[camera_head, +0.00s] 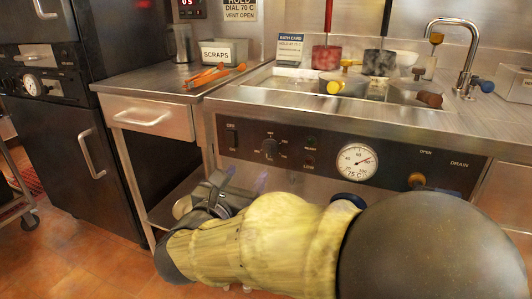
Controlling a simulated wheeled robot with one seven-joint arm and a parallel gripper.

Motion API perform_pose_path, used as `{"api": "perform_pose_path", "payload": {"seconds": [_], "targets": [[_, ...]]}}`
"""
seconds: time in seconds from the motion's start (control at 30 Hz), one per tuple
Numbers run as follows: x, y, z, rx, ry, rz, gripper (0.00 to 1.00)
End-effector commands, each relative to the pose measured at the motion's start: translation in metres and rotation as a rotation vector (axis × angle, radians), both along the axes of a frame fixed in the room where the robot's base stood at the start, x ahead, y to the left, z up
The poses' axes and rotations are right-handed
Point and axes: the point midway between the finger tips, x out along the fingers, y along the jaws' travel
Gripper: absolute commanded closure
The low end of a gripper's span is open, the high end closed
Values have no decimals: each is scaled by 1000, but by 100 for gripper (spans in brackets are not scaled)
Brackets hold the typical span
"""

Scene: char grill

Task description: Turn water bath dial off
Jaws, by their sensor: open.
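The water bath's dark control panel (325,155) runs along the front of the steel counter. A black dial knob (269,147) sits on the panel's left part, with small markings around it too small to read. An OFF label stands above a dark switch (232,135) left of the dial. A round white temperature gauge (357,161) marked 75 C is to the right. My gripper (218,183) is low and left of the dial, in front of the cabinet and apart from the panel. Its fingers are partly hidden, and I see nothing held.
Tongs with orange handles (212,75) lie on the left counter near a SCRAPS box (217,52). The bath basin holds several items below a tap (466,50). A drain knob (416,180) is on the panel's right. My arm covers the lower right.

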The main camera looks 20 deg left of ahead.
Motion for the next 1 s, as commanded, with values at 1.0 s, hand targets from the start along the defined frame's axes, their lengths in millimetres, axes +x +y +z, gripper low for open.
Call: {"api": "perform_pose_path", "payload": {"seconds": [1.0], "targets": [[125, -10, 0, -1, 0, 1, 43]]}}
